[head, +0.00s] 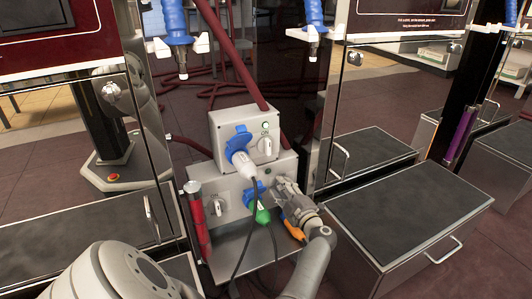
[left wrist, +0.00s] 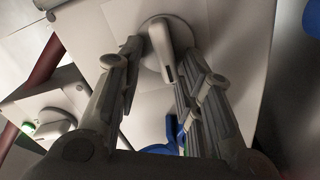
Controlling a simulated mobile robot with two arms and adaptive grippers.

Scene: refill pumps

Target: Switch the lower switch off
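In the left wrist view a grey rotary switch knob (left wrist: 162,48) on a pale plate lies between the two fingers of my left gripper (left wrist: 160,50). The fingers are apart, one on each side of the knob, with gaps visible. My right gripper is not in view.
The upper box (head: 228,122) holds a blue socket with a white plug (head: 243,163) and another switch (head: 266,146). Black cables hang in front. A red cylinder (head: 198,215) is at the left. Dark-topped steps (head: 400,215) stand at the right.

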